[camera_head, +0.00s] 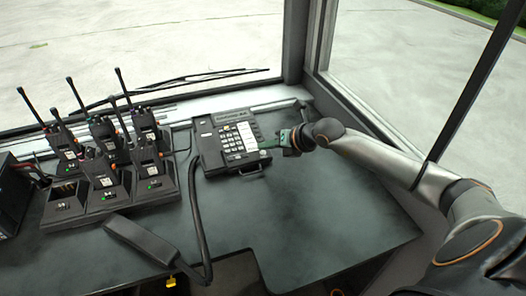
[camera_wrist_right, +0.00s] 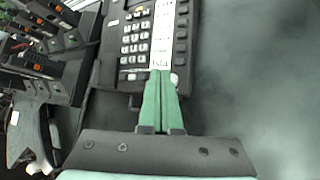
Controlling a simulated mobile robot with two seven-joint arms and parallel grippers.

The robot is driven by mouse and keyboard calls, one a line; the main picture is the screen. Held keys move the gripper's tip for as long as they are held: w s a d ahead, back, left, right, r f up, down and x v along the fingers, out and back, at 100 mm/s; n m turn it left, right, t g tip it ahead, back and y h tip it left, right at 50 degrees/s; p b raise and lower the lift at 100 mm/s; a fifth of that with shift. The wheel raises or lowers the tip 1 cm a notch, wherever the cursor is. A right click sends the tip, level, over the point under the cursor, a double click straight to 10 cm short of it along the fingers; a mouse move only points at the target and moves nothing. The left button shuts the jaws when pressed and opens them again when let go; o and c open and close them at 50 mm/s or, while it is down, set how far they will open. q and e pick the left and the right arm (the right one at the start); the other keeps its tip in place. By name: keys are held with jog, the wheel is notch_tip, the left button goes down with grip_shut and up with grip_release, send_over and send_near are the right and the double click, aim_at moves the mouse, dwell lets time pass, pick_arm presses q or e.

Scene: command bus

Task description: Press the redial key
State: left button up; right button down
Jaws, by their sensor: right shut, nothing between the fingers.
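The dark desk phone (camera_head: 207,137) stands on the desk near the window, with a numbered keypad and a white label strip. Its body (camera_wrist_right: 112,42) and keypad (camera_wrist_right: 134,37) also show in the right wrist view. I cannot read which key is redial. My right gripper (camera_head: 266,148) reaches in from the right, over the phone's right front edge. In the wrist view its green fingers (camera_wrist_right: 161,82) are together and empty, with their tips at the lower end of the label strip (camera_wrist_right: 163,38). Whether they touch a key I cannot tell. My left gripper is out of view.
The handset (camera_head: 140,240) lies off the phone at the desk's front left, with its cord (camera_head: 196,215) running back. Several radios in chargers (camera_head: 103,178) stand left of the phone. The desk (camera_head: 320,215) is clear at front right. A window pillar (camera_head: 297,45) rises behind.

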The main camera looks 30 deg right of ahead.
jog(key=r+p, duration=0.2)
jog(key=r, duration=0.1)
jog(key=r+p, duration=0.2)
jog(key=shift+s+a, duration=0.1)
jog(key=shift+s, duration=0.25)
dwell(0.6)
